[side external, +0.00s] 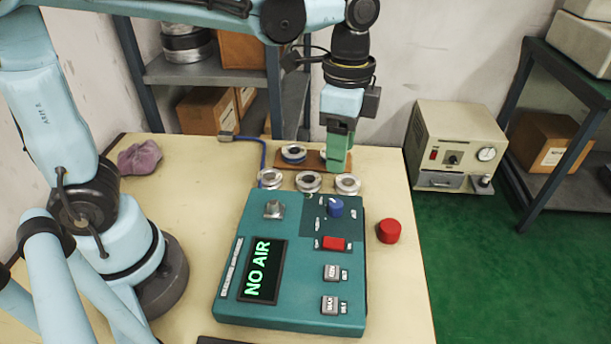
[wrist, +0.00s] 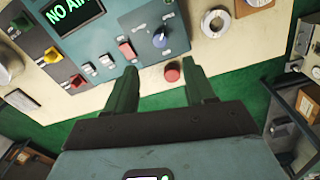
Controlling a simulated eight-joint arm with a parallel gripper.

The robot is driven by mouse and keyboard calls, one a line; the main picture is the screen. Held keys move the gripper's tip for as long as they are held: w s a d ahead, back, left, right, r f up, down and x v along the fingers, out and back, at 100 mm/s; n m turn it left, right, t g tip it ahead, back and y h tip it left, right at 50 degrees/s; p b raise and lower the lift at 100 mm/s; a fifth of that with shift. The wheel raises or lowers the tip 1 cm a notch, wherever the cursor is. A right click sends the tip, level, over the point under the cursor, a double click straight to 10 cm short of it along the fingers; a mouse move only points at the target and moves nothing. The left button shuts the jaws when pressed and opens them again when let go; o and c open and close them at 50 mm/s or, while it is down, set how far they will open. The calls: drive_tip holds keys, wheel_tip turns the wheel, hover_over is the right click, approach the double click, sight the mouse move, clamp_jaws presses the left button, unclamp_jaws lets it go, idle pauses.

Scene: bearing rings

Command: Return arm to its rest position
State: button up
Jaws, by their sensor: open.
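My gripper (side external: 337,158) has green fingers and points down over the far side of the table, near the right part of a brown board (side external: 285,160). In the wrist view its two fingers (wrist: 163,80) stand apart with nothing between them. The gripper hides part of the board in the side view. Three silver bearing rings (side external: 308,182) sit in a row in front of the board. One ring (wrist: 215,23) shows in the wrist view.
A teal control box (side external: 290,307) reading "NO AIR" fills the table's middle, with a red round knob (side external: 389,231) to its right. A purple cloth (side external: 139,157) lies at the left. A beige machine (side external: 455,130) and shelves (side external: 215,75) stand beyond the table (side external: 400,300).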

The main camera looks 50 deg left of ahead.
drive_tip(key=shift+r, duration=0.45)
drive_tip(key=s+a+f+n+t, duration=0.3)
drive_tip(key=a+n+t, duration=0.4)
drive_tip(key=a+n, duration=0.3)
drive_tip(key=shift+s+a+n+t, duration=0.3)
drive_tip(key=shift+s+a+n, duration=0.1)
drive_tip(key=shift+s+n, duration=0.4)
